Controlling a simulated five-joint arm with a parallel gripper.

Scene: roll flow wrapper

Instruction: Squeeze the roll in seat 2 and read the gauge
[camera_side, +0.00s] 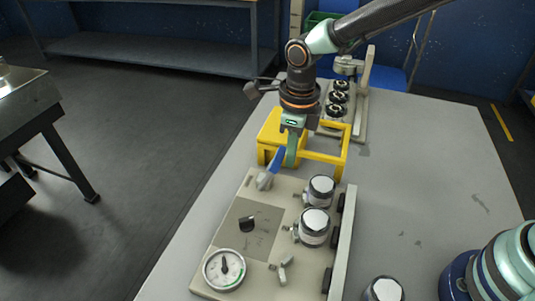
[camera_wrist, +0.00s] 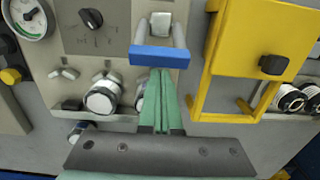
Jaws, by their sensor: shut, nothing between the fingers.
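The bench unit is a pale panel (camera_side: 232,205) with a round gauge (camera_side: 224,269), also in the wrist view (camera_wrist: 28,16). Two white-topped rolls, the near one (camera_side: 314,225) and the far one (camera_side: 321,187), sit along its right side; the near seat with a clip (camera_side: 285,268) is empty. I cannot read which seat is 2. My gripper (camera_side: 291,162) is shut and empty, pointing down beside the blue-handled lever (camera_side: 272,166). In the wrist view its green fingers (camera_wrist: 160,80) end just below the blue handle (camera_wrist: 159,56) and partly hide one roll (camera_wrist: 140,96).
A yellow frame (camera_side: 322,157) stands close to my gripper. A black knob (camera_side: 247,223) sits on the panel. Another white-topped roll (camera_side: 384,289) stands off the panel at the front. Several black rolls (camera_side: 338,97) stand in a rack behind.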

